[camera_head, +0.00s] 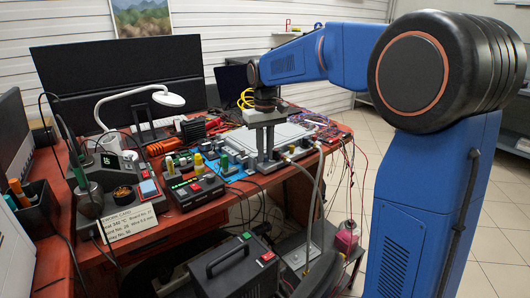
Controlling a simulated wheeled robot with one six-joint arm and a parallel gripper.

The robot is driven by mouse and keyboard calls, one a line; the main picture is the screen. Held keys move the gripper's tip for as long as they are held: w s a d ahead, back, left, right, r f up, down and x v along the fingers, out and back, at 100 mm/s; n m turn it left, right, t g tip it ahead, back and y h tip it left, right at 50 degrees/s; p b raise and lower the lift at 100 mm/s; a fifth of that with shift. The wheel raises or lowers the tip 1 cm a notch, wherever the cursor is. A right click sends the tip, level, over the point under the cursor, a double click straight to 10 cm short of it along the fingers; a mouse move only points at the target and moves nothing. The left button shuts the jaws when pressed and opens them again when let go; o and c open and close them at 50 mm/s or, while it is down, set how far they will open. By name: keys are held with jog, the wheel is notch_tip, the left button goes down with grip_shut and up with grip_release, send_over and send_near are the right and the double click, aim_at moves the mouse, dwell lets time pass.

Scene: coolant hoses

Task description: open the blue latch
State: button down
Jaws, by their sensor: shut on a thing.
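My gripper (266,157) points straight down at the front edge of the bench, its two fingers close together. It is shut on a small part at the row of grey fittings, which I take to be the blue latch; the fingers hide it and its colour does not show. Whether the latch is open or shut cannot be told. A pale hose (316,190) rises to a fitting just right of the fingers and bends down over the bench edge. A white flat panel (237,140) lies behind the gripper.
Green- and yellow-topped parts and a black meter box (195,190) stand left of the gripper. A white lamp (170,99) and dark monitors stand behind. Red wires (328,132) crowd the right end. A black unit with a handle (232,266) stands below in front. Floor at right is clear.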

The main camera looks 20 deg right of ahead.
jog(key=shift+m, duration=0.8)
jog(key=c, duration=2)
grip_release()
